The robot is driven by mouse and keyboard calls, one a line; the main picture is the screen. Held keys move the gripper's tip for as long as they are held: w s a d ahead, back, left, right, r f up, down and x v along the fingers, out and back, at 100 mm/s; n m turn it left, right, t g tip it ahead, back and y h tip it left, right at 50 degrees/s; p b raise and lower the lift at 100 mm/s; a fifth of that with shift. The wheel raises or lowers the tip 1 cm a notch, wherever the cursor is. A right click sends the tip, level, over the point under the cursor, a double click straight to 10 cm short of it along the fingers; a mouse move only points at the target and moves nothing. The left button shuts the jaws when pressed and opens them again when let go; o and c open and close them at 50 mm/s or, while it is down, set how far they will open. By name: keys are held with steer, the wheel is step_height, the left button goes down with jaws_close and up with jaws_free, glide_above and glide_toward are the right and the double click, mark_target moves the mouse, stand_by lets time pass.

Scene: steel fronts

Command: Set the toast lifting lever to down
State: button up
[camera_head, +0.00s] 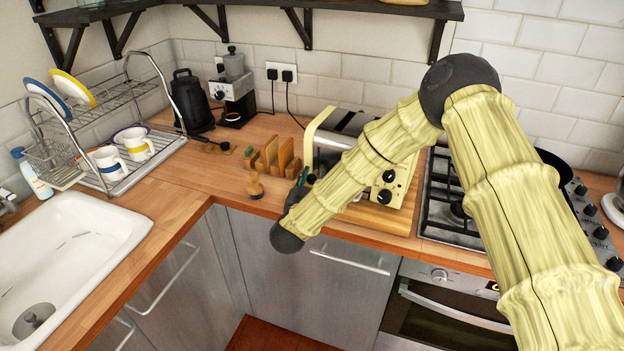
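The toaster (350,122) stands on a wooden board (378,220) on the counter, with a cream body and a dark, shiny top. Two black knobs (388,177) show on its front face, to the right of my forearm. My arm crosses in front of the toaster and hides much of that face. I cannot make out the lifting lever. My gripper (303,182) is a small dark shape just above my wrist, by the toaster's lower left corner. It is mostly hidden, so I cannot tell its opening or whether it touches the toaster.
A wooden rack (270,158) and a small wooden object (255,185) stand left of the toaster. The gas hob (440,205) is close on the right.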

steer(key=shift+o, duration=0.8)
steer(key=shift+r, duration=0.1)
steer(key=v, duration=1.2)
